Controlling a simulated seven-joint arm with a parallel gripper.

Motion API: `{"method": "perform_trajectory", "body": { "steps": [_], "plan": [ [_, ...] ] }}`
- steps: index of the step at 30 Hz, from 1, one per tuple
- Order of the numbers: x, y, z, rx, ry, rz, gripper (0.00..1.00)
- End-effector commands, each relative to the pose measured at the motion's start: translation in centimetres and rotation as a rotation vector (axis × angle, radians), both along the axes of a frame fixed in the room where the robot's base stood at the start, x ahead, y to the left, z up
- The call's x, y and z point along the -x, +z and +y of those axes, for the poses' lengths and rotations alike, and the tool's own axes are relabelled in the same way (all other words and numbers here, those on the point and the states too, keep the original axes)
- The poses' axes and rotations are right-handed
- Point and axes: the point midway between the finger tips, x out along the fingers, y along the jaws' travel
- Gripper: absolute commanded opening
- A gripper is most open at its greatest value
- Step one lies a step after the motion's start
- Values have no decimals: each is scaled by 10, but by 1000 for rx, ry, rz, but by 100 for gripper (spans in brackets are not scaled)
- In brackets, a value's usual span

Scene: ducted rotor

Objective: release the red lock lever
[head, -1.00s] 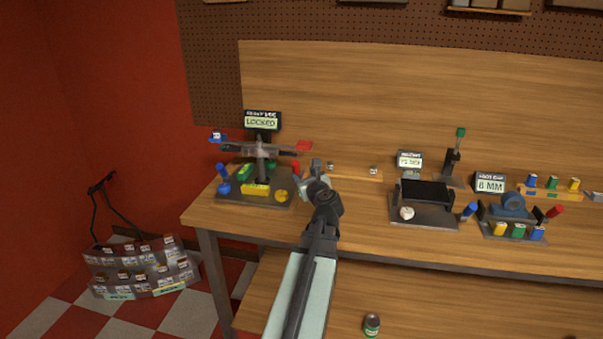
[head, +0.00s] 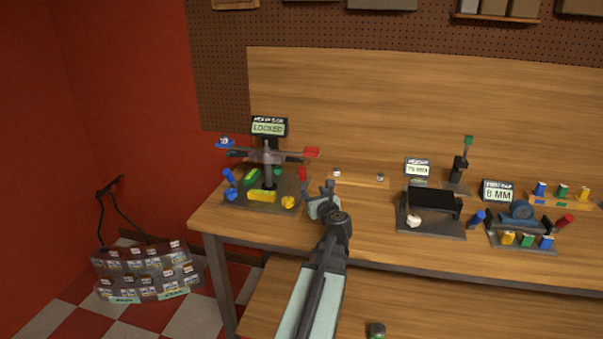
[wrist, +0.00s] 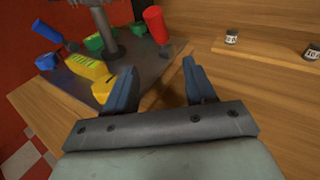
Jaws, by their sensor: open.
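The red lock lever (head: 303,174) stands at the right side of the rotor fixture's dark base plate (head: 284,206); a sign (head: 269,127) above the fixture reads LOCKED. In the wrist view the lever (wrist: 155,24) is a red grip on a short dark stem, tilted a little. It lies beyond the gap between my fingers, untouched. My gripper (head: 322,193) is open and empty, to the right of the fixture and nearer the bench's front. In the wrist view my blue-grey fingertips (wrist: 158,78) are apart, with the yellow block (wrist: 90,75) just left of the left finger.
Small weights (head: 337,172) stand behind on a wooden strip.

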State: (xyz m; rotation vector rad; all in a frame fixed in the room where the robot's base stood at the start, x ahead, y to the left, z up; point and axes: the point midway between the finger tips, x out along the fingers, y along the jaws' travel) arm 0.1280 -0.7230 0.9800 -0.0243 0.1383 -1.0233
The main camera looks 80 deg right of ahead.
Motion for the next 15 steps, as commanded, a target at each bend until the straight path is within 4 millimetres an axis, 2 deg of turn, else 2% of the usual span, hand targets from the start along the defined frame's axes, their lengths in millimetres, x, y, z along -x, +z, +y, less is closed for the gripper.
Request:
{"method": "perform_trajectory", "body": {
  "steps": [8, 15],
  "plan": [
    [-2, 15, -1, 112, 14, -9, 55],
    [-4, 16, -5, 156, 18, 55, 55]
  ]
}}
